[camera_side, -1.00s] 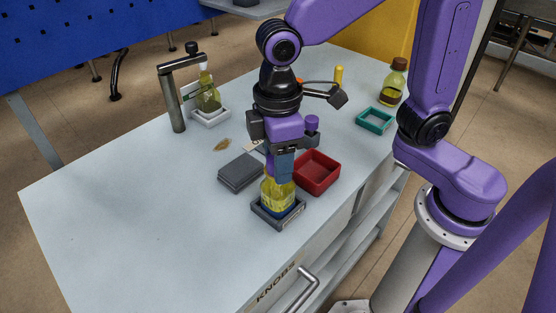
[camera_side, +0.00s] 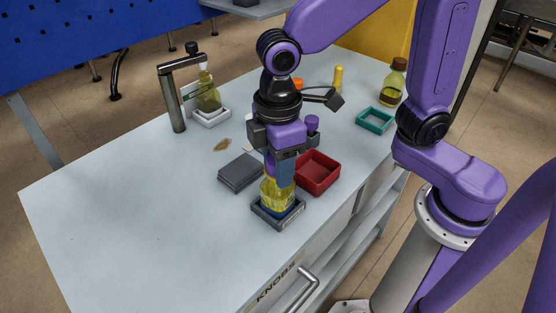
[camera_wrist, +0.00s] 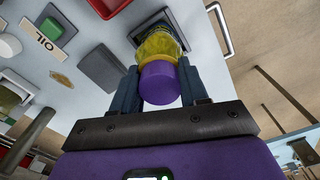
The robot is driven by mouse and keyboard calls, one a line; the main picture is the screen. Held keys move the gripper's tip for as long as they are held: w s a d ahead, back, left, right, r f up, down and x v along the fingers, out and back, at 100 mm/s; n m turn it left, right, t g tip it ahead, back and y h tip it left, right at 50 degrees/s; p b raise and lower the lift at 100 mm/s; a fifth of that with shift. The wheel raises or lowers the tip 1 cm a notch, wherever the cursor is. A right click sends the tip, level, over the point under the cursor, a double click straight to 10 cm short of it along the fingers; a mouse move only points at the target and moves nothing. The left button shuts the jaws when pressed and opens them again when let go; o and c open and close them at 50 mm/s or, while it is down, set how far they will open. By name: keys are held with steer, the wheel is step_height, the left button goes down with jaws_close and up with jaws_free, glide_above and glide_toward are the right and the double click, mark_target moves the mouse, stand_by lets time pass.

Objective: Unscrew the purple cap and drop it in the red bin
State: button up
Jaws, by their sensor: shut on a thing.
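The purple cap (camera_wrist: 160,83) is on top of the yellow bottle (camera_wrist: 158,44), seen nearly end-on in the wrist view. My gripper (camera_wrist: 160,92) is shut on the cap, one finger on each side. In the side view my gripper (camera_side: 279,168) points straight down over the bottle (camera_side: 277,195) and mostly hides the cap. The bottle stands upright in a dark square holder (camera_side: 265,218). Whether the cap is loose on the neck I cannot tell. The red bin (camera_side: 318,177) is empty, just right of and behind the bottle; it also shows in the wrist view (camera_wrist: 101,69).
A dark grey block (camera_side: 239,173) lies left of the bottle. A bottle in a white holder (camera_side: 209,101) stands beside a post (camera_side: 174,99) at the back. A teal tray (camera_side: 375,121) and a brown-capped bottle (camera_side: 392,84) are at the far right. The table's left front is clear.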

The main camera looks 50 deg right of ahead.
stand_by(0.3)
steer(key=shift+n, duration=0.9)
steer(key=shift+n, duration=0.9)
steer(key=shift+n, duration=0.7)
